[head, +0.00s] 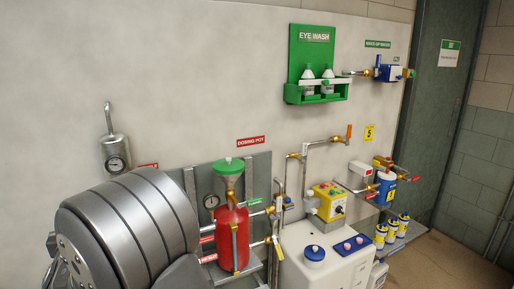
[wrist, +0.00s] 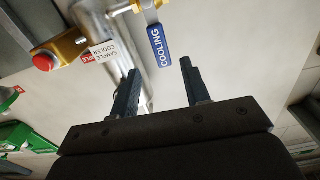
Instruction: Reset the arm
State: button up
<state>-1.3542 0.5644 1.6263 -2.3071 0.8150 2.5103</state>
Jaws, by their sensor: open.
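My gripper (wrist: 158,88) shows in the wrist view with its two dark fingers spread apart and nothing between them. Behind the fingers are a pale wall and a metal pipe (wrist: 108,35). A blue COOLING tag (wrist: 159,46) hangs just beyond and above the fingertips, apart from them as far as I can tell. In the head view, a large grey rounded part of my arm fills the lower left. My gripper does not show in the head view.
In the head view, a red dosing pot (head: 232,238) with a green funnel stands near my arm. A white tank (head: 325,262), a yellow pump box (head: 329,201) and a green eye wash station (head: 316,65) lie farther right. A red button (wrist: 43,61) shows in the wrist view.

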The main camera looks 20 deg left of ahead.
jog(key=v, duration=0.9)
jog(key=x, duration=1.8)
jog(key=shift+s+n, duration=0.5)
jog(key=shift+n, duration=0.1)
jog(key=shift+s+a+f+n, duration=0.15)
jog(key=shift+a+n, duration=0.1)
jog(key=shift+n, duration=0.25)
